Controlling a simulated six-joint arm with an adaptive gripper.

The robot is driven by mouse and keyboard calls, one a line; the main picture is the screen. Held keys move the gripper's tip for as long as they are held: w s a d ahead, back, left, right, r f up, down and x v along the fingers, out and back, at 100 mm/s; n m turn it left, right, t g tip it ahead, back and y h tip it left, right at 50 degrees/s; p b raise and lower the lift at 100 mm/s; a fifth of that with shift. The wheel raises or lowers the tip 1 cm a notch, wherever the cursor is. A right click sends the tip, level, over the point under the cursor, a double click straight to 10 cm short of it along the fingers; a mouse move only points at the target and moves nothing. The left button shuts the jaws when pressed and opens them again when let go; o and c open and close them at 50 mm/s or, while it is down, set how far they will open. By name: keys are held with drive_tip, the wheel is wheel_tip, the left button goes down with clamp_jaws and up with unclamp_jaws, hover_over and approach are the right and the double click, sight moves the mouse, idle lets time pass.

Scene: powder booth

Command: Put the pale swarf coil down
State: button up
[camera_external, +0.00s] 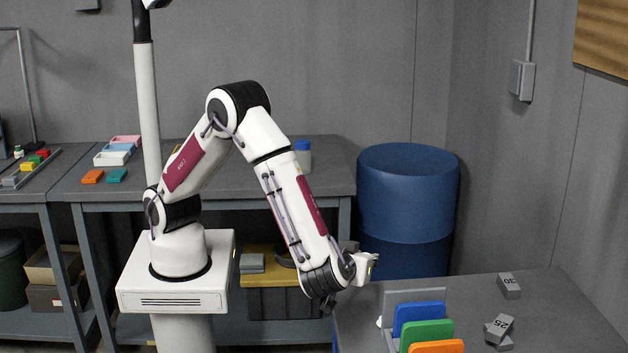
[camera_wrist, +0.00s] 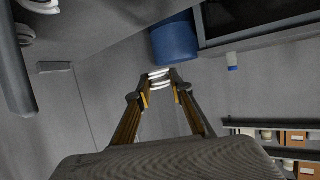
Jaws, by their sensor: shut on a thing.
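The pale swarf coil (camera_wrist: 158,74) shows in the wrist view as bright white loops between the fingertips. My gripper (camera_wrist: 159,86) is shut on it, with a finger on either side. In the external view my gripper (camera_external: 366,266) is at the end of the arm, near the back left corner of the grey table at the right. It is small there, and I cannot make out the coil in its jaws. In the wrist view the coil appears clear of any surface.
The right table (camera_external: 545,300) bears a rack with blue (camera_external: 419,317), green (camera_external: 427,335) and orange (camera_external: 437,347) plates. Grey numbered blocks (camera_external: 509,286) lie farther right. A blue drum (camera_external: 407,205) stands behind. The table's back middle looks clear.

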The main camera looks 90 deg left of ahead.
drive_tip(key=shift+s+a+r, duration=0.15)
drive_tip(key=shift+s+a, duration=0.15)
drive_tip(key=shift+s, duration=0.2)
hover_over(357, 301)
drive_tip(key=shift+f, duration=2.5)
drive_tip(key=shift+f, duration=0.1)
drive_tip(key=shift+f, duration=2.2)
drive_tip(key=shift+f, duration=0.2)
drive_tip(key=o, duration=0.8)
drive_tip(key=shift+o, duration=0.2)
